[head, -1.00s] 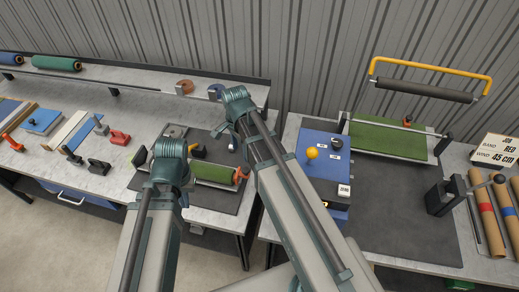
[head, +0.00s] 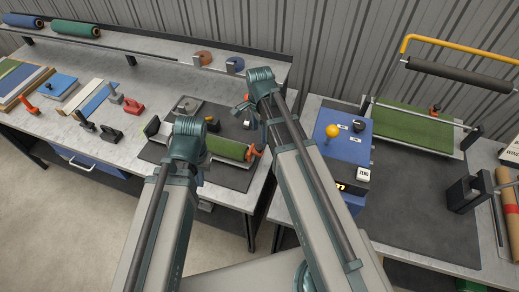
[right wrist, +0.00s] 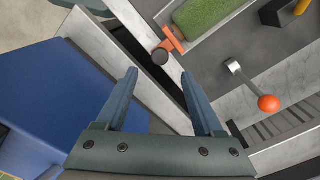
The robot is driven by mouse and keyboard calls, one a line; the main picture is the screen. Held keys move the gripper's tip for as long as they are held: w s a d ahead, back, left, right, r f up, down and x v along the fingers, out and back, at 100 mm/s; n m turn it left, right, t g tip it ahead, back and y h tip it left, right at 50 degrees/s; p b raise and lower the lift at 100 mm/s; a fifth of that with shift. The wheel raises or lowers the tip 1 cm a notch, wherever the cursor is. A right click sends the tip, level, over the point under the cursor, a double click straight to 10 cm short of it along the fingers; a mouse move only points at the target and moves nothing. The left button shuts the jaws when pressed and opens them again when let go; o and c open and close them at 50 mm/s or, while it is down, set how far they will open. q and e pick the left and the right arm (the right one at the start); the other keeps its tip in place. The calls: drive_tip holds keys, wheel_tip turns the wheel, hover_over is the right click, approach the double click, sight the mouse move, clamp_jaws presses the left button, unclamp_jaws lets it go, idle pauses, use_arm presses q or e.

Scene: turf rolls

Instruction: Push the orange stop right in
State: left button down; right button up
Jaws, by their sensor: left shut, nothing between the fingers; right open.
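The orange stop (head: 254,153) stands at the right end of a green turf roll (head: 228,147) on the dark mat of the middle bench. In the right wrist view the stop (right wrist: 173,40) has a black round knob beside it and lies close to the roll's end; I cannot tell whether they touch. My right gripper (right wrist: 160,95) is open and empty, with the stop beyond its fingertips. In the head view my left gripper (head: 190,165) is shut and empty in front of the roll, its fingers mostly hidden behind its wrist.
A lever with an orange ball (right wrist: 268,103) stands right of my right gripper in the wrist view. A blue control box (head: 345,146) with a yellow knob is on the right bench. A gap separates the two benches. Clamps and tools lie at left.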

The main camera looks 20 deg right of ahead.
sight(259, 146)
wheel_tip(259, 146, down, 8)
drive_tip(key=b, duration=0.6)
drive_tip(key=shift+b, duration=0.35)
drive_tip(key=shift+r, duration=0.1)
drive_tip(key=shift+c, duration=0.2)
clamp_jaws()
idle(0.5)
